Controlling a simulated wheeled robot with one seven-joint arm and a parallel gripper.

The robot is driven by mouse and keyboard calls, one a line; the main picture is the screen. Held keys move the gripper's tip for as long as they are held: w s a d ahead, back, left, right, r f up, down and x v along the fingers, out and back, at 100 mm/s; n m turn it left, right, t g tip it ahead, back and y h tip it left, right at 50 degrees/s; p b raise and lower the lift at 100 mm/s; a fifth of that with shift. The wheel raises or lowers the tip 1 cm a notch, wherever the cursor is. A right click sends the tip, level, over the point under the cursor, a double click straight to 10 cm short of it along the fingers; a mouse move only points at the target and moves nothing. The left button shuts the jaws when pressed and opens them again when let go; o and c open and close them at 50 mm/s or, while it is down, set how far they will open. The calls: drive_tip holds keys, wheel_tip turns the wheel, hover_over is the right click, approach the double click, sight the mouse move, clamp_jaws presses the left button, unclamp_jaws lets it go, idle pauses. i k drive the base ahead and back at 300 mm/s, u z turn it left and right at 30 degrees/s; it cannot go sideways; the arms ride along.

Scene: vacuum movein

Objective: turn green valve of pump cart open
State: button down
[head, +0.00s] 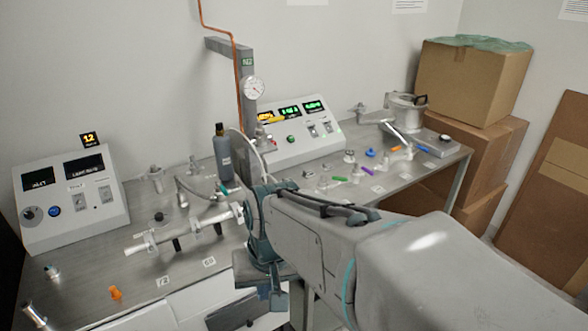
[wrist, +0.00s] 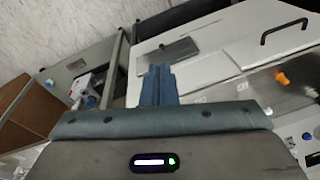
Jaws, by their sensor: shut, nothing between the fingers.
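My gripper (wrist: 158,84) is shut and empty, its two blue-grey fingers together in the wrist view. In the head view, my gripper (head: 279,301) hangs low at the front edge of the bench, pointing down. No green valve that I can clearly tie to a pump cart shows. A small green handle (head: 338,179) lies on the right bench, and a teal-green piece (head: 223,188) is by the grey bottle; both are apart from my gripper. In the wrist view, a small white device (wrist: 82,88) with blue and red parts stands left of the fingers; its details are too small to tell.
The metal bench (head: 185,262) carries a left control box (head: 70,200), a right control box (head: 296,136), pipe fittings and an orange part (head: 115,292). A white panel (wrist: 215,45) with a black handle (wrist: 284,31) is near the fingers. Cardboard boxes (head: 470,80) stand at right.

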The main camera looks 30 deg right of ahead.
sight(322, 179)
drive_tip(key=z, duration=1.25)
drive_tip(key=i, duration=0.4)
drive_tip(key=u, duration=1.1)
